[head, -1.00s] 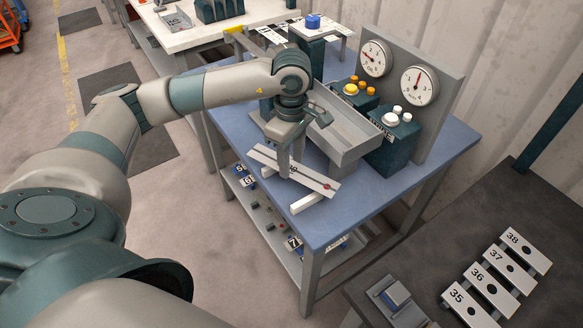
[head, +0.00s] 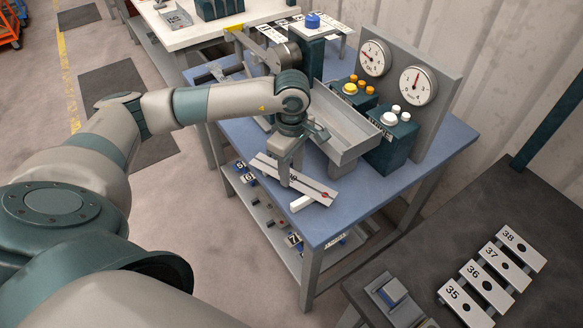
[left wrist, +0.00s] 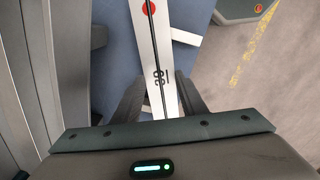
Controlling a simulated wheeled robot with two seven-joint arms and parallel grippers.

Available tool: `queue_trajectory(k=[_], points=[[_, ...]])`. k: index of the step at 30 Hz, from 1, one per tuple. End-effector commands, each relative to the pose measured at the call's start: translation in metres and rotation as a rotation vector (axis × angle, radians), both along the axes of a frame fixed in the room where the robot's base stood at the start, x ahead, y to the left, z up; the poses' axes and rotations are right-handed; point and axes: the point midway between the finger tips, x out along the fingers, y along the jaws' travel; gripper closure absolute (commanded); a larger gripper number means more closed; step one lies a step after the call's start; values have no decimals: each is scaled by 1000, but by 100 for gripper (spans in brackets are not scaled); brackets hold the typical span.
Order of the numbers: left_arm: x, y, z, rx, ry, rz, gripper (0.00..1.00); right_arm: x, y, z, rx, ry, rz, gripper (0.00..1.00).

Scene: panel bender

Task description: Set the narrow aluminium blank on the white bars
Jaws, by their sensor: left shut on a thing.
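The narrow aluminium blank (head: 313,187) is a pale strip with a dark line along it and a red dot near one end. It shows in the left wrist view (left wrist: 151,45) with a printed number. My left gripper (head: 288,180) points down and is shut on the blank near its middle; its fingers flank the strip in the left wrist view (left wrist: 158,100). A white bar (head: 300,203) lies on the blue table under the red-dot end, and shows beside the blank in the left wrist view (left wrist: 187,36). I cannot tell whether blank and bar touch. My right gripper is not in view.
A grey open tray (head: 345,142) stands just behind the blank, with button boxes (head: 392,140) and two gauges (head: 420,86) beyond. The blue table (head: 385,185) is clear at its front right. A dark bench with numbered plates (head: 473,287) is at lower right.

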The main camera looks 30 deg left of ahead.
Motion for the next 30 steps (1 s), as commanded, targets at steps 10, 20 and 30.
queue_trajectory(k=[10, 20, 30], points=[[0, 0, -2, 0, 0, 0, 43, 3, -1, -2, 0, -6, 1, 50], [0, 0, 3, 0, 0, 0, 43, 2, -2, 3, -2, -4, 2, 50], [1, 0, 46, -1, -6, -1, 43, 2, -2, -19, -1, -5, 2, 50]])
